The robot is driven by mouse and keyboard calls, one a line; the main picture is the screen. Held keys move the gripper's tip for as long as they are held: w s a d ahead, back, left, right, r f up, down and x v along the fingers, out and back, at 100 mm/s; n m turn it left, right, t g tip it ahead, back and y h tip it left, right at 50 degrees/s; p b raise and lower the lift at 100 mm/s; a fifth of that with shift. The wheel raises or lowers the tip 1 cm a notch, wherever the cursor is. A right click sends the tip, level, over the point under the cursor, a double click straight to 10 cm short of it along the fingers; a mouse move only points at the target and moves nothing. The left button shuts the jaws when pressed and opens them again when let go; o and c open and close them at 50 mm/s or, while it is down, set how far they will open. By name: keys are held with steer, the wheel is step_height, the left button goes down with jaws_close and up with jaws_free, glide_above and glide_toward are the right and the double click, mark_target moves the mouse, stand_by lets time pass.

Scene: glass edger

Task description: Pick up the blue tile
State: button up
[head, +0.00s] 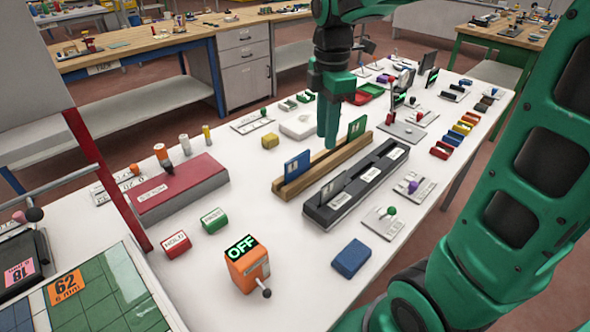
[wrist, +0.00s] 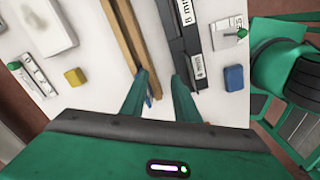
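The blue tile (head: 298,167) stands upright in the near-left end of a wooden rack (head: 284,192), with a pale label on its face. A green tile (head: 357,128) stands farther along the same rack. My gripper (head: 328,138) points down above the rack, between the two tiles in the head view and apart from the blue one. In the wrist view its fingers (wrist: 160,88) are spread with a clear gap. A small blue sliver (wrist: 149,102) shows beside the left finger; most of whatever it belongs to is hidden.
A black slotted rack (head: 322,212) lies right beside the wooden one. A blue block (head: 352,258), an orange OFF switch box (head: 247,268), a green block (head: 214,220) and a red block (head: 177,244) stand nearer. A yellow block (head: 270,140) lies behind the wooden rack.

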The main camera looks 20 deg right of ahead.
mark_target(298, 156)
steer(key=w+a+n, duration=0.2)
steer(key=a+n, duration=0.1)
steer(key=w+a+n, duration=0.1)
steer(key=n, duration=0.1)
steer(key=shift+w+a+r, duration=0.15)
steer(key=shift+w+a, duration=0.15)
steer(key=shift+a, duration=0.1)
steer(key=shift+a+f, duration=0.15)
steer(key=shift+f, duration=0.1)
step_height(298, 156, down, 5)
steer(key=shift+r, duration=0.1)
steer(key=shift+s+a+f, duration=0.1)
steer(key=shift+f, duration=1.25)
steer(key=shift+s+a+f, duration=0.1)
steer(key=shift+f, duration=1.25)
jaws_close()
